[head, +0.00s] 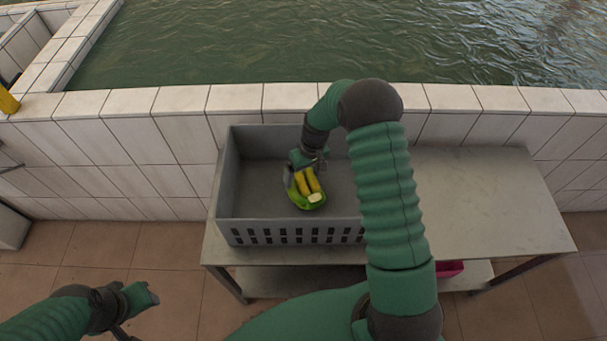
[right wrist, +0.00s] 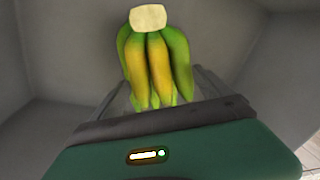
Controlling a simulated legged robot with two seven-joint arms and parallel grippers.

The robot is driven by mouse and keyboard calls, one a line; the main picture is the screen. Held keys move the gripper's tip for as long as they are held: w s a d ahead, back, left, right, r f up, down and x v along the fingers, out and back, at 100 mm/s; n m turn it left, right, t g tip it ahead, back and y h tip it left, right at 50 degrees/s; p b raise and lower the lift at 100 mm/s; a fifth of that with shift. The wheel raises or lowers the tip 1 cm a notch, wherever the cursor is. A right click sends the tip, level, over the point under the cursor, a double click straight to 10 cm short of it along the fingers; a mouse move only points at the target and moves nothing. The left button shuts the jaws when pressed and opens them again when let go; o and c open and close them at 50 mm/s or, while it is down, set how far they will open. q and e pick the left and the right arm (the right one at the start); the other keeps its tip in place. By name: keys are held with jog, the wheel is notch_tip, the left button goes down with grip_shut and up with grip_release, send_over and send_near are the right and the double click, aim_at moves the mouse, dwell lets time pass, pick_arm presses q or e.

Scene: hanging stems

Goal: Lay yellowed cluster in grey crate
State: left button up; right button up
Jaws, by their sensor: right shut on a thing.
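The yellowed cluster (head: 307,188) is a bunch of yellow and green bananas with a pale cut crown. My right gripper (head: 298,172) is shut on it and holds it within the grey crate (head: 290,233). The right wrist view shows the cluster (right wrist: 152,62) just past the jaws, crown away from the gripper, with grey crate walls around it. I cannot tell whether it touches the crate floor. The crate stands on the left part of a metal table. Part of its right side is hidden by my right arm. My left gripper (head: 139,300) is at lower left, its jaws unclear.
The grey metal table (head: 490,200) has a clear top right of the crate. A pink object (head: 449,269) shows on the lower shelf. A white tiled wall (head: 110,155) with green water behind it runs past the table. A yellow object (head: 7,100) is at the far left.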

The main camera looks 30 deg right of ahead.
jog(key=shift+f, duration=0.15)
jog(key=o, duration=1.7)
jog(key=shift+o, duration=0.7)
jog(key=shift+s, duration=0.1)
notch_tip(320, 180, up, 32)
jog(key=d+p, duration=0.2)
jog(key=p, duration=1)
jog(key=shift+s+d, duration=0.25)
jog(key=shift+s, duration=0.2)
jog(key=shift+f, duration=0.15)
